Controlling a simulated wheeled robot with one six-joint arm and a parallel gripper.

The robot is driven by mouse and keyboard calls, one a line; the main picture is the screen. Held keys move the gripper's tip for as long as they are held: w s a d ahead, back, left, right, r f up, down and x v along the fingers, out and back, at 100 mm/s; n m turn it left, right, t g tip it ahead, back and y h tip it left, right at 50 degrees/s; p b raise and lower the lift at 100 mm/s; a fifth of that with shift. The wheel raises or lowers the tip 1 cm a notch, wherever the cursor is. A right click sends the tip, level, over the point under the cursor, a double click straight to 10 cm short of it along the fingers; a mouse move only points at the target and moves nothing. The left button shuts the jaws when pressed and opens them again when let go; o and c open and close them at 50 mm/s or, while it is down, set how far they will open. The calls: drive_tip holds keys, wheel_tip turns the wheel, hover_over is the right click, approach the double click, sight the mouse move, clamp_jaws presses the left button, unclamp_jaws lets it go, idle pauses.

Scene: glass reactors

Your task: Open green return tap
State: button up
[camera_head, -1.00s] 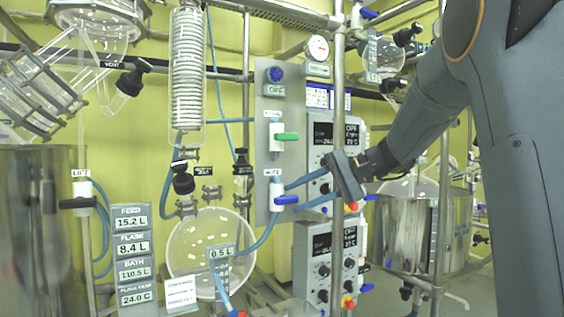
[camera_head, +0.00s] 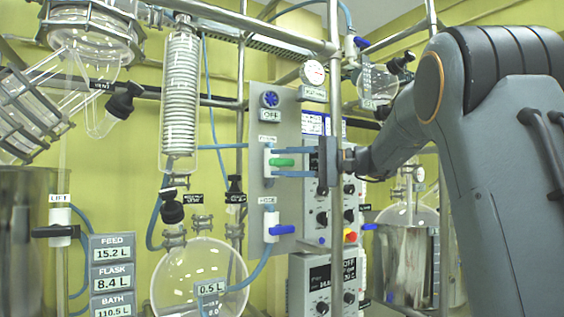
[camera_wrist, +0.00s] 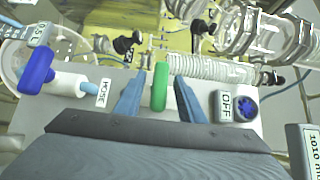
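The green return tap (camera_head: 283,162) is a green lever on a white valve body (camera_head: 268,165), mounted on a grey panel (camera_head: 258,200). In the head view the lever lies level, pointing right. My gripper (camera_head: 279,163) has one blue finger above the lever and one below it. In the wrist view the green lever (camera_wrist: 160,88) stands between the two spread fingers of my gripper (camera_wrist: 158,79), with a gap on each side. The gripper is open and holds nothing. The label above the tap is too small to read.
A blue tap (camera_head: 282,229) marked HOSE sits below on the same panel. A blue knob (camera_head: 270,99) with an OFF display is above. A metal post (camera_head: 333,120) stands close by my wrist. A round glass flask (camera_head: 185,275) and coiled condenser (camera_head: 180,100) are left.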

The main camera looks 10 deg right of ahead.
drive_tip(key=shift+w+a, duration=0.1)
clamp_jaws()
